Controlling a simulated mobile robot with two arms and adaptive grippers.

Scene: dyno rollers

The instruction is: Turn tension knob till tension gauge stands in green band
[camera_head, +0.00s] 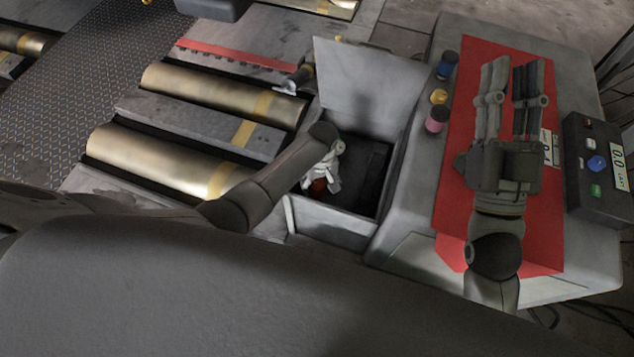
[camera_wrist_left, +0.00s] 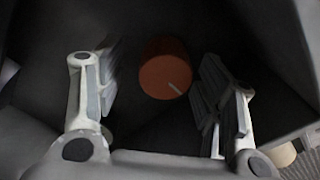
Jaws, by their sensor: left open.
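The tension knob, an orange-red round knob with a pale line on its face (camera_wrist_left: 165,68), sits in the dark recess. It lies beyond and between the fingers of my left gripper (camera_wrist_left: 157,95), which is open and apart from it. In the head view, my left gripper (camera_head: 326,178) reaches down into the open bay (camera_head: 362,182), and a bit of the red knob (camera_head: 319,186) shows beneath it. My right gripper (camera_head: 512,75) is over the red mat, with its fingers apart and nothing between them. I cannot make out a gauge with a green band in either view.
A raised grey lid (camera_head: 368,85) stands behind the bay. Brass rollers (camera_head: 150,160) lie to the left. A red mat (camera_head: 465,95), small coloured jars (camera_head: 438,118) and a black box with a display (camera_head: 588,165) are on the right-hand cabinet.

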